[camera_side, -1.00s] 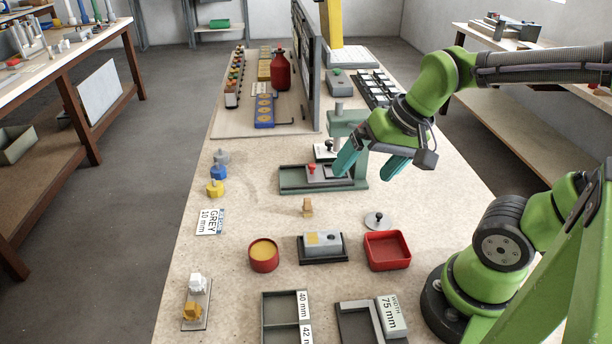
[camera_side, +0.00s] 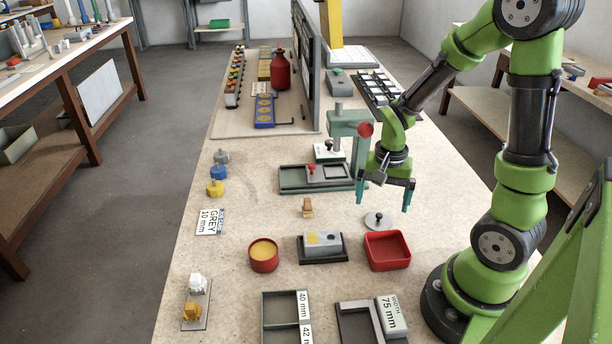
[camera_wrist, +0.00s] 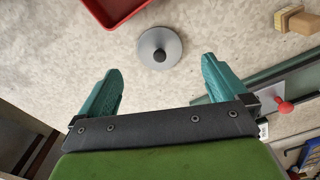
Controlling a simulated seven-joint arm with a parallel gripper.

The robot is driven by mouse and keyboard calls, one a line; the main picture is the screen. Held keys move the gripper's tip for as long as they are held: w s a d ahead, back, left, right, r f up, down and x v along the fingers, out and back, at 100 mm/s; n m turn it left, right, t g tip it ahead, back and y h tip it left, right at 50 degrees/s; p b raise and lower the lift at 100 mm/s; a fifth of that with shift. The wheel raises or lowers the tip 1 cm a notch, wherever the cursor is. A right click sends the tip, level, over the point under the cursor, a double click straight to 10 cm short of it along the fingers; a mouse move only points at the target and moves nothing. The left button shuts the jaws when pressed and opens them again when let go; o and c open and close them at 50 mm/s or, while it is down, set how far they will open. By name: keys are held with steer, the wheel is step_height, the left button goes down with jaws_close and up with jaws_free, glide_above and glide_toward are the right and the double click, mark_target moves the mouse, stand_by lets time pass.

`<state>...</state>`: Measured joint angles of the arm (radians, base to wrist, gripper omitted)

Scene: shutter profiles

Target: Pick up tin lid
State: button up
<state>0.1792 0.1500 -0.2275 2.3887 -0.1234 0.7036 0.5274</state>
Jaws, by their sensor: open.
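The tin lid (camera_side: 378,221) is a flat grey disc with a dark knob, lying on the bench behind the red square tray. It also shows in the wrist view (camera_wrist: 168,44), a little beyond the fingertips and roughly between them. My gripper (camera_side: 384,202) is open, its two teal fingers pointing down above the bench just behind the lid. In the wrist view my gripper (camera_wrist: 158,72) has nothing between its fingers.
The red tray (camera_side: 387,250) stands close in front of the lid. A round red tin with yellow contents (camera_side: 263,255) and a grey block on a dark base (camera_side: 323,246) stand to the left. A green press (camera_side: 349,133) stands behind my gripper. Bare bench lies right of the lid.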

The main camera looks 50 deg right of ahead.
mark_target(380, 214)
steer(key=shift+f, duration=2.4)
steer(key=c, duration=1.1)
steer(key=shift+r, duration=0.1)
